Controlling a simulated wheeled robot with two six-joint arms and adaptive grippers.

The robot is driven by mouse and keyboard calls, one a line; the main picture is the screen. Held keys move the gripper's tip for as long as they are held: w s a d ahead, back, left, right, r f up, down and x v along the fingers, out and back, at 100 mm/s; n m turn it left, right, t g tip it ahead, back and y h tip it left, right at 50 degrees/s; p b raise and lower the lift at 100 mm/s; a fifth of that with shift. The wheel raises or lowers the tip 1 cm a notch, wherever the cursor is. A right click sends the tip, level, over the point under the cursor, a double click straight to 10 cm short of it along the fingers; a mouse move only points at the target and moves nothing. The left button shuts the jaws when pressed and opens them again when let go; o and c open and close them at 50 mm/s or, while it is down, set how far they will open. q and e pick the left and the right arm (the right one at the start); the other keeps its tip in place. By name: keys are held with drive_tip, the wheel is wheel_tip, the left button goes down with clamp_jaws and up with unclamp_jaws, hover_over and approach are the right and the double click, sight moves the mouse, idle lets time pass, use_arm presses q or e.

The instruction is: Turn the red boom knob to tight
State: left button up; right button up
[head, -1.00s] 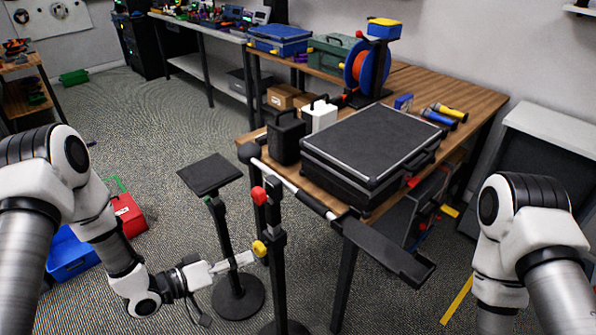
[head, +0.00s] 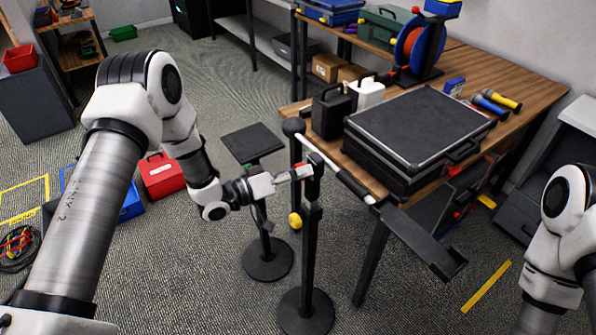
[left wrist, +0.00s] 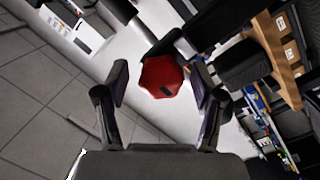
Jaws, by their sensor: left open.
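The red boom knob (left wrist: 162,77) shows in the left wrist view, between the two open fingers of my left gripper (left wrist: 162,92). I cannot tell whether the fingers touch it. In the head view, my left gripper (head: 300,173) is at the top of the black stand (head: 311,235), and it mostly hides the red knob. The boom (head: 340,172) is a light rod that runs from a black ball end to a long black block (head: 420,240) at its lower right. A yellow knob (head: 295,220) sits lower on the stand. My right gripper is out of view.
A wooden table (head: 545,105) with a black case (head: 415,125) stands close behind the boom. A second stand with a flat black top (head: 252,142) is just left of the stand. A red toolbox (head: 160,175) is on the floor farther left.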

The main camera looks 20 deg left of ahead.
use_arm(q)
drive_tip(key=shift+f, duration=0.1)
drive_tip(key=c, duration=1.2)
drive_tip(key=shift+o, duration=0.2)
drive_tip(key=shift+m, duration=0.4)
drive_tip(key=m+b, duration=0.1)
drive_tip(key=m, duration=0.3)
drive_tip(key=shift+w+y+b, duration=0.1)
drive_tip(key=shift+y+b, duration=0.2)
drive_tip(key=shift+b, duration=0.05)
drive_tip(key=m+y+b, duration=0.1)
drive_tip(key=m+b, duration=0.1)
drive_tip(key=m, duration=0.2)
drive_tip(key=shift+f, duration=0.1)
drive_tip(key=m+b, duration=0.2)
drive_tip(key=m, duration=0.2)
drive_tip(key=shift+y+b, duration=0.3)
drive_tip(key=shift+b, duration=0.1)
drive_tip(key=shift+m+y+b, duration=0.4)
drive_tip(key=shift+m+b, duration=1)
drive_tip(key=shift+m, duration=0.4)
